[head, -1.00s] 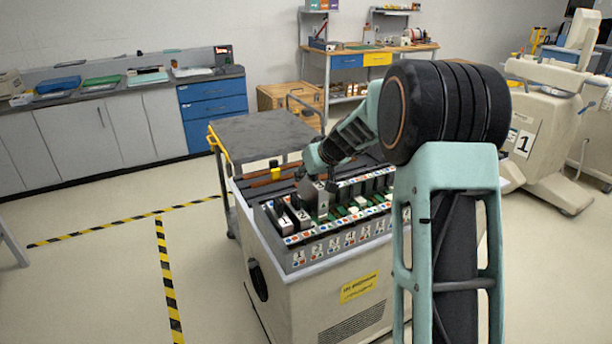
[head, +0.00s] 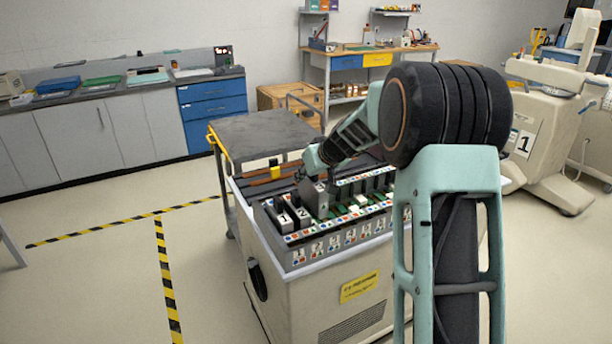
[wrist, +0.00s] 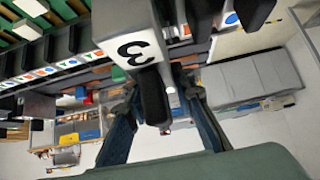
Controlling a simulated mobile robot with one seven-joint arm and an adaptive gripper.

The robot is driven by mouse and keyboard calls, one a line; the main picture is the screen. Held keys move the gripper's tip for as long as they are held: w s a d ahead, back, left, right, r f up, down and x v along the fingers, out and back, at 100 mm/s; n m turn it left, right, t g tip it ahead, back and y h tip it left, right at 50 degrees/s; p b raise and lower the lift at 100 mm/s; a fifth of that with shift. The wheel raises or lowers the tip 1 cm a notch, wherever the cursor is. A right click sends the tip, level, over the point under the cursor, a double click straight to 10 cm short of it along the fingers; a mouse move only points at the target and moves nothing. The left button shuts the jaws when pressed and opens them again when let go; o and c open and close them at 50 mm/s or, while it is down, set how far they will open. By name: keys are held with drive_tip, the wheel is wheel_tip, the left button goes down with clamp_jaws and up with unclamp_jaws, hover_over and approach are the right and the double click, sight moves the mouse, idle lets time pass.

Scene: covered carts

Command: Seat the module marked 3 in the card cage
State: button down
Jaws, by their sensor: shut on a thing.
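The module marked 3 (wrist: 122,22) is a grey block with a black 3 on a white label and a dark handle, near the top of the wrist view. My gripper (wrist: 158,92) is shut on its handle. In the head view, my gripper (head: 312,162) is above the card cage (head: 302,258), with the grey module (head: 316,200) below it. The module looks upright, beside the module marked 2, at the row of slots. How deep its lower end sits is hidden. The cage has a numbered front strip with coloured dots.
Modules marked 1 (head: 283,219) and 2 (head: 303,216) stand at the cage's left end. A grey-topped cart (head: 262,130) stands behind. Floor at left is clear with striped tape.

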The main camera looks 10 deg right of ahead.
sight(319, 185)
drive_tip(key=shift+f+b, duration=3.35)
drive_tip(key=shift+b, duration=0.4)
drive_tip(key=c, duration=1.6)
unclamp_jaws()
drive_tip(key=shift+f, duration=0.1)
drive_tip(key=shift+s, duration=0.1)
drive_tip(key=v, duration=1.2)
drive_tip(key=shift+d, duration=0.1)
